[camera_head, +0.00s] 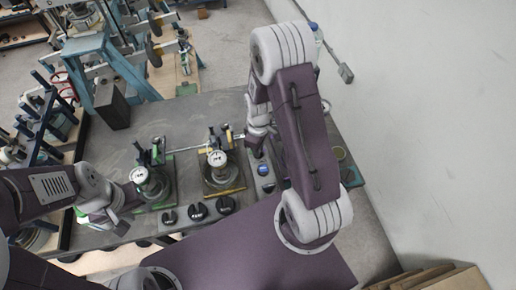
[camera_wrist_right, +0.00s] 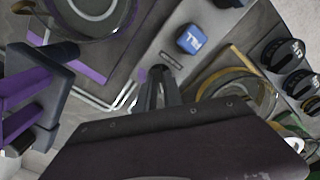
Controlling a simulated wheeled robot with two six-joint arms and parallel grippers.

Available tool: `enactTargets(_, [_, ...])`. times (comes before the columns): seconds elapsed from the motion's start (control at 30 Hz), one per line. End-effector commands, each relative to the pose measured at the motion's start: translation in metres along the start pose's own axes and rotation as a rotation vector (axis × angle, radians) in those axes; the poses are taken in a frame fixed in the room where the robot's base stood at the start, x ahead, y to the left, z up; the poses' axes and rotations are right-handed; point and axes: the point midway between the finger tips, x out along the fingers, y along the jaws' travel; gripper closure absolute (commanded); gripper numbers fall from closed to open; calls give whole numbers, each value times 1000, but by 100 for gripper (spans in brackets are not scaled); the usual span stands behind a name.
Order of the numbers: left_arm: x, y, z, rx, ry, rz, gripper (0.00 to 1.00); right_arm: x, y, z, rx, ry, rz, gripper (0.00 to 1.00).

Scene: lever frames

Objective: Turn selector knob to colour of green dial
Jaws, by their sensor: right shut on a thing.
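My right gripper (camera_head: 255,150) reaches down to the far end of a narrow grey panel. In the right wrist view its fingers (camera_wrist_right: 160,86) are close together, shut on the selector knob, which they mostly hide. A small purple mark (camera_wrist_right: 142,74) and a dark label (camera_wrist_right: 171,62) show beside the fingertips. The green dial (camera_head: 140,175) has a white face and stands on a green-edged base at the left of the table. A similar dial (camera_head: 217,158) stands on a yellow-edged base to its right. My left gripper (camera_head: 118,224) is by the table's front left; its jaws are unclear.
A blue button (camera_wrist_right: 190,39) sits on the panel near the right gripper. Several black knobs (camera_head: 198,211) line the table's front edge. Purple-edged equipment (camera_wrist_right: 60,60) is at the left of the wrist view. A dark box (camera_head: 112,106) stands at the back left.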

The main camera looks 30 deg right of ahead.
Motion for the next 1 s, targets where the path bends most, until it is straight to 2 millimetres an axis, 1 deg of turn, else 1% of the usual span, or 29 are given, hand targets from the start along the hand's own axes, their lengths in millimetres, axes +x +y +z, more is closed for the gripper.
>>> enactTargets(0.17, [-1,0,0,0,0,0,64,-2,2,-2,1,6,6,100])
enactTargets(0.2, [-1,0,0,0,0,0,64,-2,2,-2,1,6,6,86])
enactTargets(0.27, [-1,0,0,0,0,0,64,-2,2,-2,1,6,6,70])
enactTargets(0.3, [-1,0,0,0,0,0,64,-2,2,-2,1,5,5,67])
enactTargets(0.53, [0,0,0,0,0,0,64,-1,1,-1,2,2,2,67])
enactTargets(0.63, [1,0,0,0,0,0,64,-6,1,-1,2,4,4,67])
enactTargets(0.67, [1,0,0,0,0,0,64,-10,1,-1,2,4,4,67])
enactTargets(0.77, [4,0,0,0,0,0,64,-30,2,-1,2,7,7,67])
enactTargets(0.9, [7,0,1,0,0,0,64,-62,2,-1,2,9,8,67])
enactTargets(1.0, [8,0,1,0,0,0,64,-79,2,-1,2,7,7,67])
